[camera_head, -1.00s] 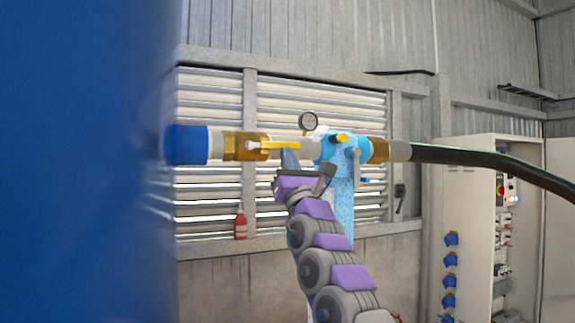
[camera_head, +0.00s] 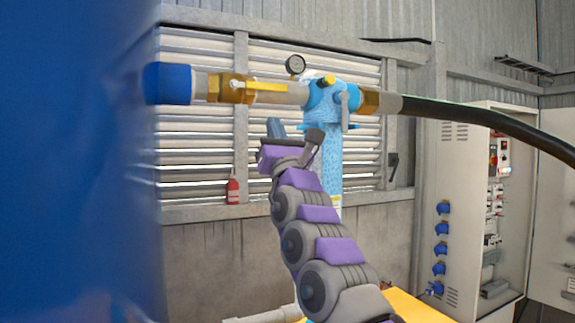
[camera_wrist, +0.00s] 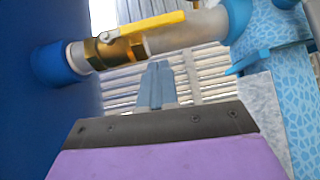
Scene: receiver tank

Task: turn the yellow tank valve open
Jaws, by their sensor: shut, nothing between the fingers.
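The yellow valve handle (camera_head: 258,86) sits on a brass valve body (camera_head: 228,88) in the horizontal pipe. The handle lies nearly along the pipe and points right. In the wrist view the yellow handle (camera_wrist: 150,24) runs along the upper front of the brass body (camera_wrist: 115,50). My gripper (camera_head: 274,128) is below the pipe and apart from the handle. Its blue-grey fingers (camera_wrist: 156,82) are together and empty, and they point up toward the pipe just right of the brass body in the wrist view.
A blue tank (camera_head: 70,160) fills the left side. A light-blue fitting (camera_head: 325,98) on a post stands right of the valve, with a gauge (camera_head: 295,65) above the pipe. A black hose (camera_head: 480,115) runs right. Louvres (camera_head: 200,140) are behind. An electrical cabinet (camera_head: 465,200) stands at right.

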